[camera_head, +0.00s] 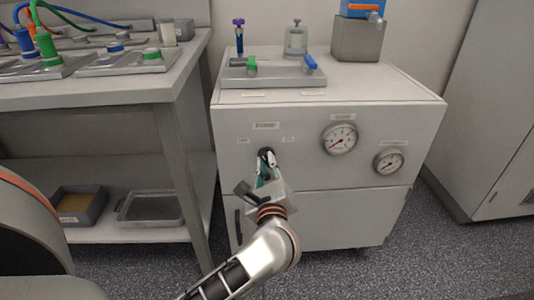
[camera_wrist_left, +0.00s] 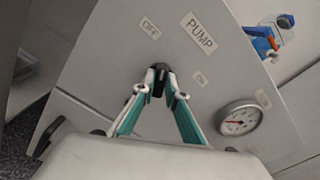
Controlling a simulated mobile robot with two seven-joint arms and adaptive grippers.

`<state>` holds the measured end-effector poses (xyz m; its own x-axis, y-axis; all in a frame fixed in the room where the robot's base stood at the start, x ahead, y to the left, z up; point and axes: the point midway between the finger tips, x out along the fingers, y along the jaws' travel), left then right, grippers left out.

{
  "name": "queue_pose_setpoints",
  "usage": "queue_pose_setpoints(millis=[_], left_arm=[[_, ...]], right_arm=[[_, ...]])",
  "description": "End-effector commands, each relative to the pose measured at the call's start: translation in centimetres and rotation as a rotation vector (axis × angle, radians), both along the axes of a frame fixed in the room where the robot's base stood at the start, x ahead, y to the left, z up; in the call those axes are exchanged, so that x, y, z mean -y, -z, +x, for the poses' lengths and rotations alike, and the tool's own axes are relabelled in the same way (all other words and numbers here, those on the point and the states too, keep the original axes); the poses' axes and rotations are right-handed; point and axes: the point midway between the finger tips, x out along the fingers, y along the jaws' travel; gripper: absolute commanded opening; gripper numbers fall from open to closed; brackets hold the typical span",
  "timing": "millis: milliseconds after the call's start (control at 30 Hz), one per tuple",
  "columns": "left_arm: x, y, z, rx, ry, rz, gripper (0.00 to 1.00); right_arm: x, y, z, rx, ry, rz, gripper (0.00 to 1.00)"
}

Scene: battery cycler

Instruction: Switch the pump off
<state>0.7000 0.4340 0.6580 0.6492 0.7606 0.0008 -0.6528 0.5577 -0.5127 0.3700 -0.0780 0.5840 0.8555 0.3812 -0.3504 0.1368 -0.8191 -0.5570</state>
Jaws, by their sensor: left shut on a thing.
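The pump switch is a black knob (camera_wrist_left: 158,80) on the front panel of the white cabinet (camera_head: 240,116), under a PUMP label (camera_wrist_left: 200,33). An OFF label (camera_wrist_left: 150,28) and a second small label (camera_wrist_left: 201,79), likely ON, flank it. My left gripper (camera_wrist_left: 158,76) has its fingertips closed around the knob. In the head view my left gripper (camera_head: 267,158) reaches the panel from below and hides most of the knob. Which way the knob points is hard to tell. My right gripper is in neither view.
Two round gauges (camera_head: 340,139) (camera_head: 388,162) sit on the panel to the right. A plate (camera_head: 275,80) with green and blue valve handles lies on the cabinet top. A bench (camera_head: 150,90) with a lower shelf stands close on the left. Floor is clear at right.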

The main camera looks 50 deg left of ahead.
Motion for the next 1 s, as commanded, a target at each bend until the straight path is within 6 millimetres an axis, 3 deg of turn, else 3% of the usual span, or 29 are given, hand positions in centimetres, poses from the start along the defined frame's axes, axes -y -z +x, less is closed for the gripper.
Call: queue_pose_setpoints(millis=[167,200,267,800,1000], left_arm=[[0.1,0.1,0.0,0.0,0.0,-0.005,0.0],[0.1,0.1,0.0,0.0,0.0,-0.005,0.17],[0.1,0.1,0.0,-0.001,0.0,-0.004,0.29],[0.0,0.0,0.0,-0.003,0.001,0.001,0.29],[0.0,-0.7,0.2,-0.077,0.0,0.07,0.29]], right_arm=[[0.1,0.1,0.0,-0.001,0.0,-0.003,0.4],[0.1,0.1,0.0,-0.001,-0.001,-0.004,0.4],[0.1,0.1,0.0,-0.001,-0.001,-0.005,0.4],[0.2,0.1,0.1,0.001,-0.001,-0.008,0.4],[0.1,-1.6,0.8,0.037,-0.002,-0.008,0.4]])
